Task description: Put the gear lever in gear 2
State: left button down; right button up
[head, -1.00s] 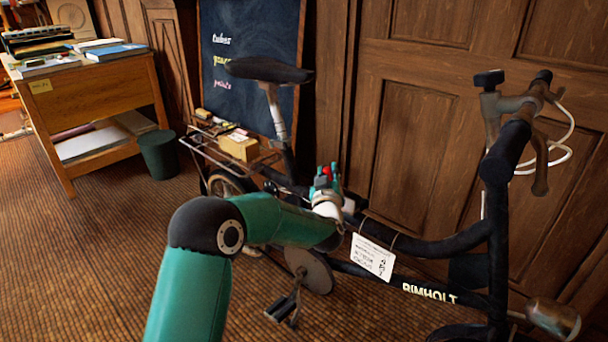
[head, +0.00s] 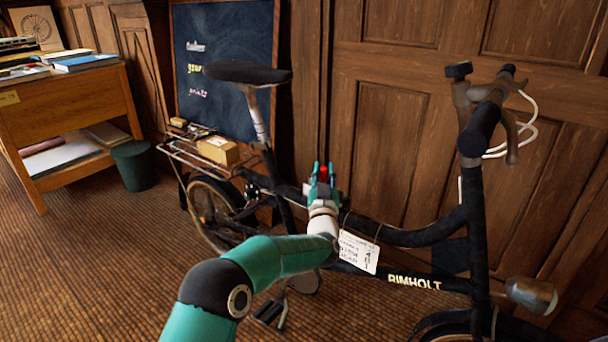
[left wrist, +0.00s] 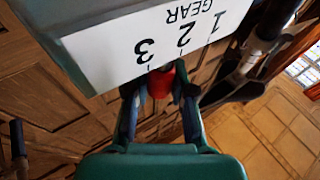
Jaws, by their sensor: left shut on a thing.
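The gear lever's red knob (head: 323,173) shows on the bicycle's frame in the head view. My left gripper (head: 322,170) is shut on it, with teal fingers on either side. In the left wrist view the red knob (left wrist: 160,82) sits between the fingertips of my left gripper (left wrist: 160,88). A white gear plate (left wrist: 115,55) with "GEAR" and the numbers 1, 2, 3 is beside it. The knob appears nearest the 3 and 2; its exact setting I cannot tell. The lever's shaft is hidden. My right gripper is not in view.
The black bicycle (head: 415,238) stands against wood panelling, with a paper tag (head: 358,252) hanging near my left arm. Its saddle (head: 247,74) and handlebar (head: 480,130) rise either side. A desk (head: 75,100) and bin (head: 133,165) stand left. Carpet is clear at lower left.

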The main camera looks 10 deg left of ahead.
pick_arm(q)
jog(key=shift+a+f, duration=0.1)
jog(key=shift+f, duration=0.15)
jog(key=c, duration=1.1)
grip_release()
jog(key=shift+o, duration=0.7)
jog(key=shift+s+r, duration=0.1)
jog(key=shift+r, duration=0.05)
jog(key=shift+s, duration=0.1)
jog(key=v, duration=1.1)
jog(key=shift+s+f, duration=0.2)
jog(key=shift+s, duration=0.15)
